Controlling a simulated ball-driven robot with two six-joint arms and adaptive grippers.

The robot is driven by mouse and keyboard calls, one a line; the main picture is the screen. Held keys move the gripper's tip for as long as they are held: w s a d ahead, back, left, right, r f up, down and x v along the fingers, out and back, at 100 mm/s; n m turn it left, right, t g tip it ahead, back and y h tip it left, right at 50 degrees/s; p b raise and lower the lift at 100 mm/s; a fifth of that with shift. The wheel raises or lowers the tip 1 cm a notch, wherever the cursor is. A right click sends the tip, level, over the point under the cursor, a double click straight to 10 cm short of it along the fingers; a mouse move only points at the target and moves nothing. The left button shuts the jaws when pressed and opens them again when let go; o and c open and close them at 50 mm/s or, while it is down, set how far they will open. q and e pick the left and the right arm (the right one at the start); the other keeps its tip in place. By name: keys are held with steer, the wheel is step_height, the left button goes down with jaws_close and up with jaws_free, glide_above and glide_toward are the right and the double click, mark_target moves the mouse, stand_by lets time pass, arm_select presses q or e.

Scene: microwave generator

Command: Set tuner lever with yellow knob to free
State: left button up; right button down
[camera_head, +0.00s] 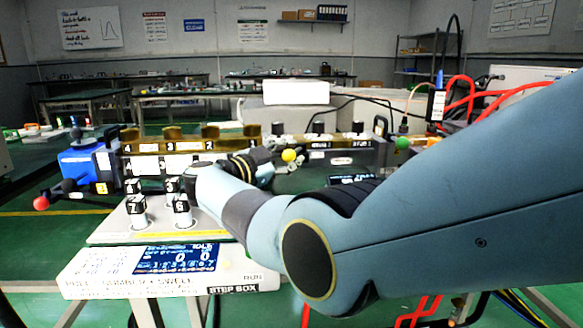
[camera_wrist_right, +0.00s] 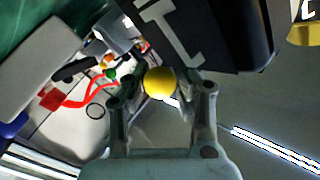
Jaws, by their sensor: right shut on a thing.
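The yellow knob (camera_head: 289,155) of the tuner lever shows in the head view just right of my right wrist, in front of the dark and brass apparatus. In the right wrist view the yellow knob (camera_wrist_right: 160,82) sits between the fingertips of my right gripper (camera_wrist_right: 160,90), which is shut on it. A dark panel with a white slot marking (camera_wrist_right: 170,38) lies beside the knob. In the head view my right gripper (camera_head: 272,163) is mostly hidden behind the wrist. My left gripper does not show.
A red knob (camera_head: 41,203) is at the left and a green knob (camera_head: 402,143) at the right. A step box (camera_head: 100,279) with a blue display (camera_head: 176,258) and several numbered black-and-white knobs stands in front. Red cables (camera_head: 462,92) run at the right.

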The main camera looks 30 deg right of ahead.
steer(key=shift+f, duration=0.1)
stand_by(0.3)
steer(key=c, duration=1)
jaws_free()
step_height(320, 180, up, 10)
steer(key=shift+r, duration=0.1)
